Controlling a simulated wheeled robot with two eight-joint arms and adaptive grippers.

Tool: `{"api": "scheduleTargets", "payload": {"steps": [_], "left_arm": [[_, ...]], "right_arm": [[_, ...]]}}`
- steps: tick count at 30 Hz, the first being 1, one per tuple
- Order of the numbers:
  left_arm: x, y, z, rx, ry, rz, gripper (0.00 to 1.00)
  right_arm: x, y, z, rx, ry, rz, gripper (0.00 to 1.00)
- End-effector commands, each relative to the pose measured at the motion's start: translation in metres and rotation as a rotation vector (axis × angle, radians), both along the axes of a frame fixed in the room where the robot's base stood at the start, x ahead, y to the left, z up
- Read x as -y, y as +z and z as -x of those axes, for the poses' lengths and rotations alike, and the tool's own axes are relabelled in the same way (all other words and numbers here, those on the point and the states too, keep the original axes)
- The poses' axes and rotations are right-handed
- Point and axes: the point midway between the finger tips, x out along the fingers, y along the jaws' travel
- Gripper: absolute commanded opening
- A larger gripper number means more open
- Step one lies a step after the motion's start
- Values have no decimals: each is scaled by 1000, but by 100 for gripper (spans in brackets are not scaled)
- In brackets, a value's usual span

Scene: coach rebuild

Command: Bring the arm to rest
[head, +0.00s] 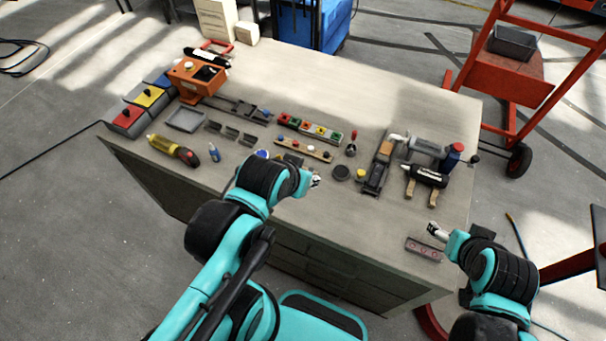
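My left arm comes in from the lower left. Its gripper (314,181) is small in view, above the front middle of the workbench (330,218), close to a wooden strip with knobs (303,150). My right gripper (436,232) is at the bench's right front corner, just above a small grey block with pinkish round marks (424,249). The fingers of both grippers are too small to tell whether they are open or shut. I see nothing clearly held in either one.
The bench top carries an orange machine (197,78), coloured boxes (127,119), a yellow screwdriver (170,149), a coloured button strip (310,129) and a black-and-tan tool (426,178). A red cart (520,75) stands at the right, a blue cabinet (307,25) behind.

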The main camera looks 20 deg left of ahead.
Motion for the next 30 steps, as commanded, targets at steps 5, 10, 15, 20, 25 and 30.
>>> {"api": "scheduleTargets", "payload": {"steps": [5,10,15,20,25,30], "left_arm": [[0,0,0,-1,1,1,34],[0,-15,0,-2,1,1,34],[0,-60,0,-2,2,1,34],[0,-113,0,-2,2,1,34],[0,-146,0,-3,2,1,34],[0,-145,0,-2,2,1,34]], "right_arm": [[0,0,0,0,0,0,72],[0,-16,0,0,0,0,72],[0,-60,0,0,0,0,72],[0,-113,0,0,0,0,72],[0,-146,0,0,0,0,72],[0,-145,0,0,0,0,72]]}}
